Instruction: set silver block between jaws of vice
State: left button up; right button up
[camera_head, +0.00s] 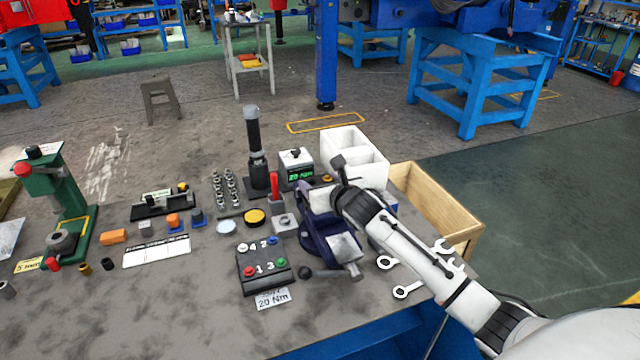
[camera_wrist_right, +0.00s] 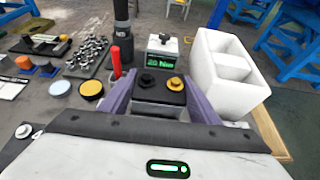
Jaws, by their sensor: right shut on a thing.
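The blue vice (camera_head: 318,236) stands on the bench. My right gripper (camera_head: 347,198) is over the vice, coming in from the lower right, and it hides part of the jaws. A pale silver block (camera_head: 320,201) shows beside the gripper, at the top of the vice. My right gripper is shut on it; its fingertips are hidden. In the right wrist view, two purple-blue bars (camera_wrist_right: 118,98) flank a grey surface (camera_wrist_right: 160,110). I cannot tell how the block sits between the jaws. My left gripper is not in view.
A white divided bin (camera_head: 355,150) and a wooden box (camera_head: 438,205) stand behind and right of the vice. A button box (camera_head: 262,268), a red-handled tool (camera_head: 274,186) and a display unit (camera_head: 297,168) crowd its left and back. Wrenches (camera_head: 405,290) lie at right.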

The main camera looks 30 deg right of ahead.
jog(key=shift+r, duration=0.1)
jog(key=o, duration=1.5)
jog(key=shift+f, duration=0.2)
jog(key=shift+o, duration=0.2)
jog(key=shift+s+r, duration=0.15)
jog(key=shift+r, duration=0.05)
jog(key=p+v, duration=0.1)
jog(key=v, duration=1)
jog(key=shift+s+a, duration=0.15)
jog(key=shift+s, duration=0.2)
